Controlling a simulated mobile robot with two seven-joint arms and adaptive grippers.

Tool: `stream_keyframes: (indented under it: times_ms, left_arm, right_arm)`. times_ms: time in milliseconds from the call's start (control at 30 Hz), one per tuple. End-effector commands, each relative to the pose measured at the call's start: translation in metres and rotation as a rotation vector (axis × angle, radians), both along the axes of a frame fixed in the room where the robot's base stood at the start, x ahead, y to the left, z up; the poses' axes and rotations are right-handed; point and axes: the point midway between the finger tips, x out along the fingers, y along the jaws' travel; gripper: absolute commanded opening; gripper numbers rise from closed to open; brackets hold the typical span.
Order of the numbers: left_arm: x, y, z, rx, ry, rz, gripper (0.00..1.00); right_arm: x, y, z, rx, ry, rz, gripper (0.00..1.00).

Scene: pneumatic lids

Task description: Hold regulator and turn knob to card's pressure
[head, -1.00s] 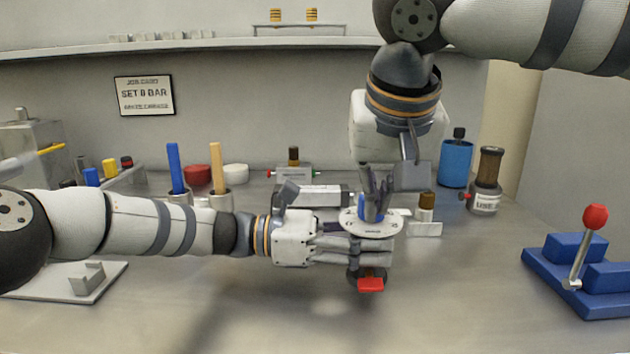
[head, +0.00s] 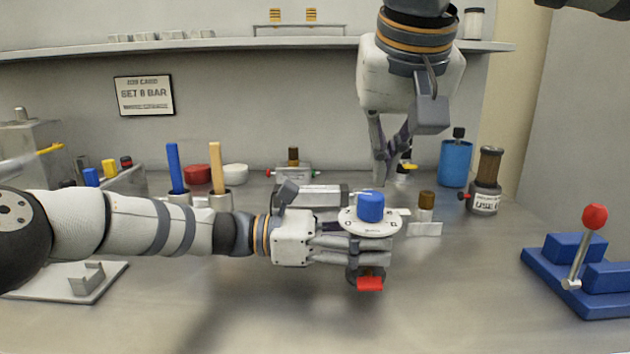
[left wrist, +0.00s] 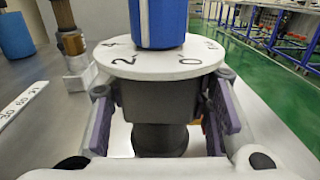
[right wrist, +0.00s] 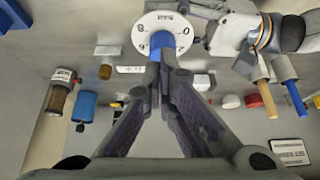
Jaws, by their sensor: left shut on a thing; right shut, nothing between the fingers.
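The regulator has a blue knob (head: 370,206) on a round white numbered dial (head: 362,230). Its dark body (left wrist: 155,105) sits between my left fingers in the left wrist view, and a red part (head: 370,284) shows below. My left gripper (head: 375,250) is shut on the regulator, under the dial. My right gripper (head: 383,182) is shut and empty, above and behind the knob, apart from it in the head view. In the right wrist view the knob (right wrist: 162,42) shows beyond the fingertips. The job card (head: 144,95) on the wall reads "SET 8 BAR". The exact knob setting is unreadable.
A blue can (head: 455,163) and a brown-topped jar (head: 487,182) stand at the back right. A blue block with a red-knobbed lever (head: 594,217) is at the right. Cups with blue and wooden handles (head: 218,172) stand behind my left arm. The front table is clear.

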Motion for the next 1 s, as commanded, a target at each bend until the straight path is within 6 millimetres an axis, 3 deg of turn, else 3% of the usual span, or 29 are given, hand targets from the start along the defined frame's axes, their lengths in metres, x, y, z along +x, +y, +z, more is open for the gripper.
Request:
stream_keyframes:
  times_ms: [200, 333, 1000]
  left_arm:
    - [0.0, 0.0, -0.001, 0.002, 0.001, 0.001, 0.2]
    - [0.0, 0.0, -0.001, 0.002, 0.001, 0.001, 0.2]
    - [0.0, 0.0, -0.001, 0.002, 0.0, 0.001, 0.2]
  right_arm:
    - [0.0, 0.0, -0.035, -0.001, 0.002, 0.0, 0.0]
    - [0.0, 0.0, -0.047, 0.001, 0.001, 0.0, 0.0]
    - [0.003, 0.001, -0.051, 0.0, 0.001, 0.0, 0.0]
